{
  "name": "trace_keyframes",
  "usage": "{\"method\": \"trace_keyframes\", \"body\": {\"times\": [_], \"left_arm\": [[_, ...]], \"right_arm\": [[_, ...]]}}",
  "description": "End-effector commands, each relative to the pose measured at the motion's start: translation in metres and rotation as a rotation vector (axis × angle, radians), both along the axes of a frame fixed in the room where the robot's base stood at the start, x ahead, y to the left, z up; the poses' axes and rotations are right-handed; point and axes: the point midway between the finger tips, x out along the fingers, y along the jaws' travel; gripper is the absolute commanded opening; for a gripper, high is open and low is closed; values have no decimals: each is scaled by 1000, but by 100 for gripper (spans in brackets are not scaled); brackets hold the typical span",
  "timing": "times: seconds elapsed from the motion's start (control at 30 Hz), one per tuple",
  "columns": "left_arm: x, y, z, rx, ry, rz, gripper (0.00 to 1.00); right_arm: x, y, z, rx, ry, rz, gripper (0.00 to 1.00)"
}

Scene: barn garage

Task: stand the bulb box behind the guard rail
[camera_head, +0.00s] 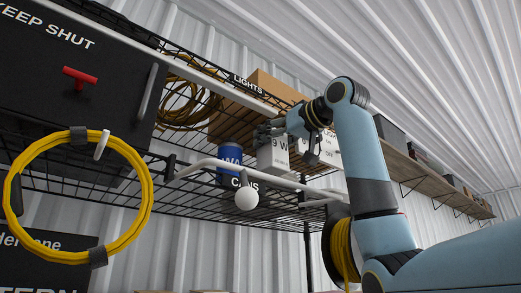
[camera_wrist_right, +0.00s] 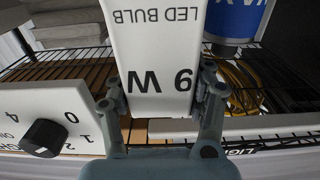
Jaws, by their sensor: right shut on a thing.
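The bulb box (camera_head: 272,160) is white, marked "9 W", and shows upright just above the line of the white guard rail (camera_head: 208,162) in the head view. My right gripper (camera_head: 270,131) is shut on its upper part. In the right wrist view the bulb box (camera_wrist_right: 155,45), reading "LED BULB 9 W", sits between the two fingers of the gripper (camera_wrist_right: 160,92). I cannot tell whether its base touches the shelf or is fully behind the rail. My left gripper is not in view.
A blue can (camera_head: 230,156) stands left of the box, above the "CANS" label. A white dial box (camera_wrist_right: 45,120) is close on the other side.

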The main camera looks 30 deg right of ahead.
Motion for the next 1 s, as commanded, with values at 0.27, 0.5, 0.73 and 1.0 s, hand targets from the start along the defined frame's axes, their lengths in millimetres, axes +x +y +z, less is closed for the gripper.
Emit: {"method": "trace_keyframes", "body": {"times": [0.27,0.5,0.73,1.0], "left_arm": [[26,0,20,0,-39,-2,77],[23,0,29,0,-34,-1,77],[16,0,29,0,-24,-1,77],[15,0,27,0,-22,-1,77]], "right_arm": [[38,3,0,0,0,0,22],[38,2,-30,-3,2,-4,22],[38,3,-35,-1,-2,0,22],[38,3,-38,0,-1,-1,63]]}}
